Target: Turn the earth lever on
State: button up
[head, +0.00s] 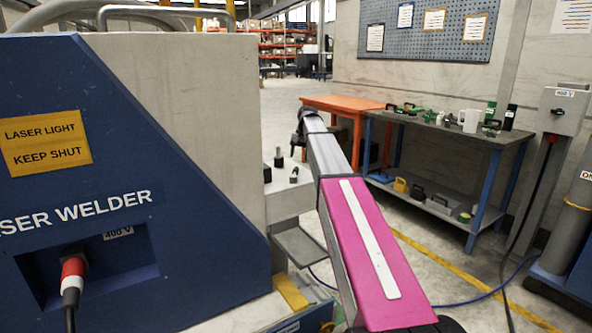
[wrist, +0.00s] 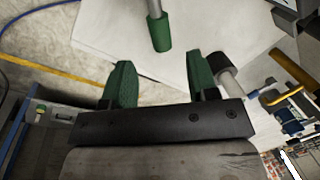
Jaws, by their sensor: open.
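In the wrist view, a grey rod with a green grip (wrist: 161,33) stands up from a pale, flat-topped housing (wrist: 105,30). It looks like the earth lever, but I see no label on it. My gripper (wrist: 160,72) is open, with its two green fingers spread apart. The green grip lies beyond the fingertips, roughly in line with the gap, and nothing is between the fingers. In the head view, dark levers or knobs (head: 294,175) stand on the pale housing (head: 290,200) beside the welder; my arm hides part of this area.
A dark knob with a pale collar (wrist: 222,62) stands close to my right finger. The blue laser welder (head: 100,200) fills the left of the head view. A grey workbench (head: 450,132) and an orange table (head: 342,103) stand behind. The floor between is mostly clear.

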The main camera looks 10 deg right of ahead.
aim_at(296, 169)
jog(key=f, duration=0.2)
jog(key=a+f, duration=0.1)
jog(key=f, duration=0.4)
jog(key=shift+w+a, duration=0.15)
jog(key=shift+w, duration=0.05)
grip_shut()
